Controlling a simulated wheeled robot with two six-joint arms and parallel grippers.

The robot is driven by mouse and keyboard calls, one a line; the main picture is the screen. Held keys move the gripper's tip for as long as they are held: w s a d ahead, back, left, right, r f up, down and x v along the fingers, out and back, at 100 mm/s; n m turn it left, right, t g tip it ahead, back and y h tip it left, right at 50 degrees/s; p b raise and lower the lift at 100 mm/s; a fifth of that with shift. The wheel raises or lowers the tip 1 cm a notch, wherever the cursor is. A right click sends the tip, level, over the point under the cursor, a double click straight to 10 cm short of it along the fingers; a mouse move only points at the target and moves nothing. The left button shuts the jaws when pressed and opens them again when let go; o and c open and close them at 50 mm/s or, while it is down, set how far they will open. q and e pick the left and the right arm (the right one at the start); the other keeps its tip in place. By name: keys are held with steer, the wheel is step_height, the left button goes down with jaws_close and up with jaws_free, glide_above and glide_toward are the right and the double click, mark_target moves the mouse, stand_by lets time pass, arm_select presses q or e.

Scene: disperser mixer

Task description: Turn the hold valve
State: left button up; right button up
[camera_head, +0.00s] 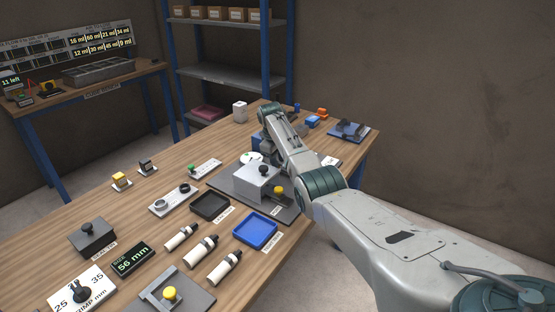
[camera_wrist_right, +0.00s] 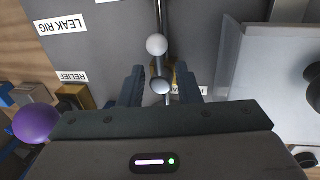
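My right gripper (camera_wrist_right: 160,84) shows in the right wrist view with its two dark fingers apart. A metal lever with a pale ball knob (camera_wrist_right: 157,45) lies just beyond the fingertips, and a second silvery ball (camera_wrist_right: 160,87) sits between the fingers. A gap shows on both sides of it. This looks like the hold valve, but its label is mostly hidden by the right finger. The grey plate (camera_wrist_right: 95,37) carries the labels "LEAK RIG" and "RELIEF". In the head view my right arm reaches over the table, and its fingertips are hidden. My left gripper is not in view.
A purple ball (camera_wrist_right: 37,123) is near the left edge of the wrist view, and a pale box (camera_wrist_right: 260,70) stands close on the right. In the head view, a grey box with a black knob (camera_head: 257,182), a black tray (camera_head: 209,206) and a blue tray (camera_head: 256,231) stand nearer.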

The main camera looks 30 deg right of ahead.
jaws_close()
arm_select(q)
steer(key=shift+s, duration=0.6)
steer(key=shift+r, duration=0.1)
arm_select(e)
steer(key=shift+r, duration=0.1)
